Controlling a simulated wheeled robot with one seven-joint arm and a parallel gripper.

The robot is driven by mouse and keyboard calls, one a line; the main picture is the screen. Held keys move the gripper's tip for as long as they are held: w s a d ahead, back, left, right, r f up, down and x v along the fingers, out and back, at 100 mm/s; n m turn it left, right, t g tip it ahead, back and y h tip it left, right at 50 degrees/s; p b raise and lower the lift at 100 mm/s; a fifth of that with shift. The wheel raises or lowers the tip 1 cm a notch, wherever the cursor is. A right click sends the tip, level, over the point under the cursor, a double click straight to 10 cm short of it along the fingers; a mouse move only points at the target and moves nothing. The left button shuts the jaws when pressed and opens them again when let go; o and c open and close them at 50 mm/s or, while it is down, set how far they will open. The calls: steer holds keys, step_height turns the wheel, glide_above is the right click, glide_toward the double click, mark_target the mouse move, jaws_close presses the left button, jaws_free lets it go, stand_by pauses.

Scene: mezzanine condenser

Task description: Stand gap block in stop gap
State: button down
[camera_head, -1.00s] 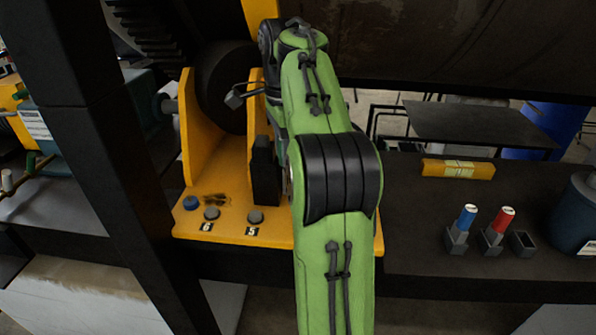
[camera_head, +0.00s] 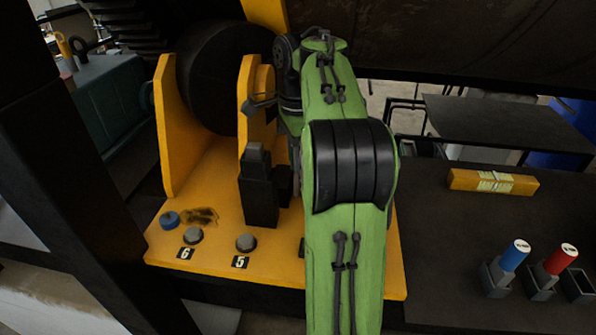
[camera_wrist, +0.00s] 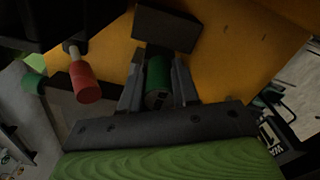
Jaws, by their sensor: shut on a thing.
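In the wrist view my gripper (camera_wrist: 158,72) is shut on a green cylindrical piece (camera_wrist: 157,82), which shows between its two dark fingers. I cannot tell whether this is the gap block or a grip on it. A dark rectangular block (camera_wrist: 168,28) lies just beyond the fingertips, against a yellow surface; contact is unclear. In the head view my arm hides the gripper and the held piece. A black upright block (camera_head: 260,192) stands on the yellow base plate (camera_head: 205,262), left of my arm. No stop gap can be made out clearly.
Yellow upright plates (camera_head: 167,125) flank a dark wheel (camera_head: 215,75). The right bench holds a yellow level (camera_head: 493,181) and blue (camera_head: 515,256) and red (camera_head: 562,259) markers in holders. A red cylinder (camera_wrist: 85,85) is left of my gripper.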

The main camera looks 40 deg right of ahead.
steer(key=shift+w+d+f, duration=0.1)
steer(key=shift+w+f, duration=0.05)
steer(key=shift+f, duration=0.75)
steer(key=shift+s+a+r, duration=0.2)
steer(key=shift+s+a, duration=0.05)
steer(key=shift+a, duration=0.05)
steer(key=shift+f, duration=0.15)
steer(key=c, duration=0.8)
jaws_free()
steer(key=shift+w+d, duration=0.1)
